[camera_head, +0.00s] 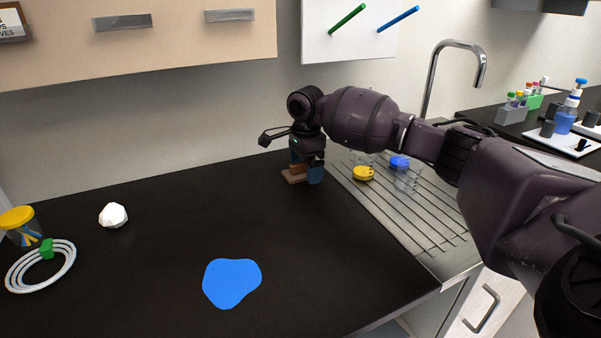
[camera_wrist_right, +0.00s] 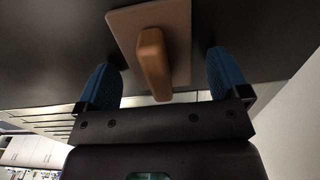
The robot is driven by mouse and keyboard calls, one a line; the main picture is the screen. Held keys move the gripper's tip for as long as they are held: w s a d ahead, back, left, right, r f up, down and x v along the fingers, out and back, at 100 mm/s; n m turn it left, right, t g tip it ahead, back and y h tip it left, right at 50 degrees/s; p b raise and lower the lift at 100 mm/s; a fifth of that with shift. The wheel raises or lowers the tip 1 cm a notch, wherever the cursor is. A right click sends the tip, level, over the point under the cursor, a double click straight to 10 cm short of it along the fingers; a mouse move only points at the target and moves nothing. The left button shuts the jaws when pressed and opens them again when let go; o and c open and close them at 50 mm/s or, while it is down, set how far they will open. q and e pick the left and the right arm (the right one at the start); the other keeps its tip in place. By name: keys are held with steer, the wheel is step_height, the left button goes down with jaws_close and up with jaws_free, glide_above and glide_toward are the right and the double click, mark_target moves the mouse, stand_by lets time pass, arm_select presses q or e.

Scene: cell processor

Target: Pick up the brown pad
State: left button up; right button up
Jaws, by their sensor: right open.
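The brown pad lies on the black counter near the drainer, seen as a small reddish-brown edge (camera_head: 293,177) in the head view. In the right wrist view its flat brown plate (camera_wrist_right: 177,30) carries an orange-brown raised handle (camera_wrist_right: 153,62). My right gripper (camera_head: 307,175) points down over the pad, and its blue fingers hide part of it. In the right wrist view the right gripper (camera_wrist_right: 164,85) is open, with one blue finger on each side of the handle and gaps between. My left gripper is not in view.
A metal drainer (camera_head: 427,238) with yellow- and blue-lidded containers lies right of the gripper, near the sink tap (camera_head: 455,43). A blue patch (camera_head: 232,282), a white lump (camera_head: 113,215), a yellow-lidded jar (camera_head: 18,220) and a coiled white tube (camera_head: 42,284) lie on the counter. The counter middle is clear.

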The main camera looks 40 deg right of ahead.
steer(key=c, duration=1)
step_height(320, 180, up, 9)
steer(key=p, duration=0.2)
steer(key=shift+p, duration=0.3)
steer(key=shift+r, duration=0.5)
steer(key=o, duration=0.4)
steer(key=c, duration=0.7)
steer(key=shift+c, duration=0.4)
